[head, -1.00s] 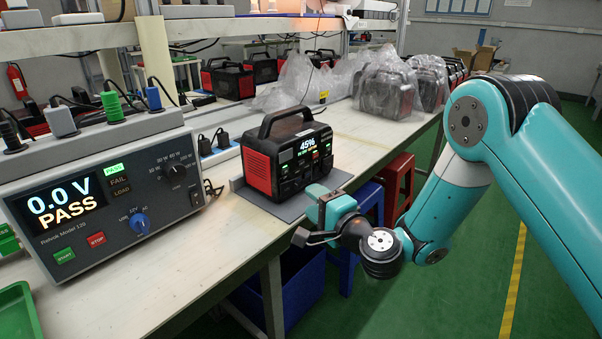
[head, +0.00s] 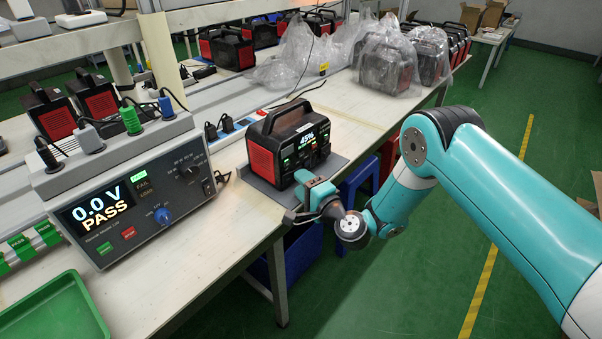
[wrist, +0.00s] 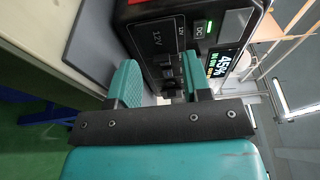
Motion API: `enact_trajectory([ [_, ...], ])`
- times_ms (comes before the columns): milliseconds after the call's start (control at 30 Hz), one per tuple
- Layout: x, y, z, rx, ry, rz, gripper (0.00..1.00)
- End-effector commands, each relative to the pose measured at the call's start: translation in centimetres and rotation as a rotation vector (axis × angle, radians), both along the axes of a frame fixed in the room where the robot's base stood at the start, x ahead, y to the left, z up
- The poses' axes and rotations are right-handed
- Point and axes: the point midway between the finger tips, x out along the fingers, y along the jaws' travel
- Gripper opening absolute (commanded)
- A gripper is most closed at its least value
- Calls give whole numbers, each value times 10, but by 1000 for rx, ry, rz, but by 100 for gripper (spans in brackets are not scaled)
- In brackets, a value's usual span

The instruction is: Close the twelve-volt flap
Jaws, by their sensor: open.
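The power station (head: 272,160), black with red sides and a top handle, stands upright on the bench. Its lit display reads 45%. My gripper (head: 301,193) is at the lower part of its front. In the wrist view the front panel (wrist: 165,20) appears turned on its side, with a "12V" label and a lit green DC button. The jaws (wrist: 160,78) are open and empty, with dark sockets showing between and beyond the fingers. I cannot tell whether the fingers touch the panel.
The power station stands on a grey mat (head: 259,185) near the bench edge. A tester (head: 150,190) reading "0.0 V PASS" and a green tray (head: 55,312) are to the left. Plastic-wrapped units (head: 390,65) stand behind. The floor to the right is open.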

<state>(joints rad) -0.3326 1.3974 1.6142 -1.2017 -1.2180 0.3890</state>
Motion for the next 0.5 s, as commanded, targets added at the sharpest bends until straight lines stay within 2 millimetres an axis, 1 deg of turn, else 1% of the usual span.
enact_trajectory([
  [200,10,6,1,2,-2,-4,45],
  [500,11,6,1,2,-1,-5,45],
])
